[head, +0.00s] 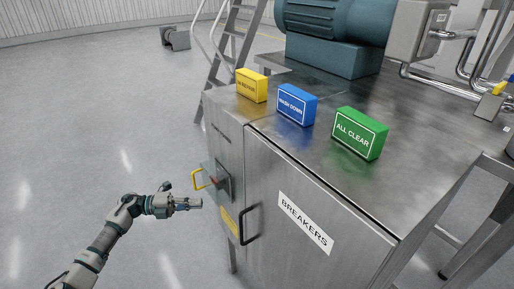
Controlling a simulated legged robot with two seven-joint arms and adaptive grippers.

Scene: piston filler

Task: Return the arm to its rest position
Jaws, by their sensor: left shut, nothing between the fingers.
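My left gripper (188,204) is at the end of my left arm, which comes in from the lower left. It is shut and empty. It hangs in the air over the grey floor, to the left of the metal cabinet (290,215) and apart from it in the picture. The yellow handle (195,180) on the cabinet's side panel is just above and right of it. My right gripper is not in view.
The cabinet has a black door handle (248,224) and a BREAKERS label (305,222). Yellow (252,85), blue (297,104) and green (359,133) blocks stand on its top, before a blue motor (335,35). A ladder (222,65) stands behind.

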